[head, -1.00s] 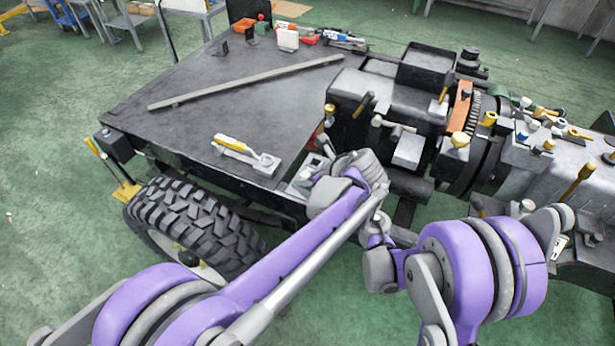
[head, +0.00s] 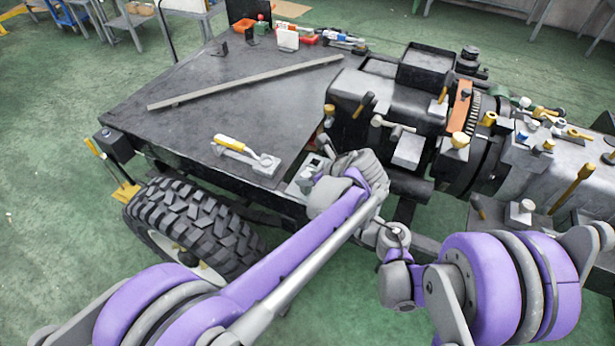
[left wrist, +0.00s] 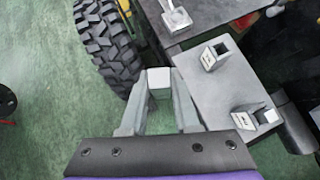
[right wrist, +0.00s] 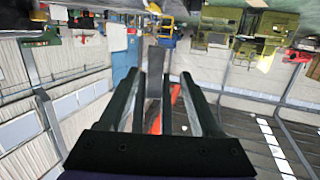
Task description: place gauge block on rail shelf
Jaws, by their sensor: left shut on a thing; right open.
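The gauge block (left wrist: 159,84) is a small light-grey block between the fingertips of my left gripper (left wrist: 158,76) in the left wrist view. My left gripper is shut on it. The block hangs just left of a grey plate, the rail shelf (left wrist: 213,98), apart from it as far as I can tell. Two small block-like pieces with dark openings (left wrist: 215,55) (left wrist: 254,118) stand on the shelf. In the head view my left wrist hides the block and most of the shelf (head: 296,186). My right gripper (right wrist: 162,78) is open and empty, pointing across the hall.
A big tyre (left wrist: 106,45) lies left of the block, with green floor between. A dark deck (head: 190,115) carries a yellow-handled tool on a plate (head: 245,152) and a long bar (head: 245,82). A bulky gearbox (head: 365,110) stands right of my left wrist.

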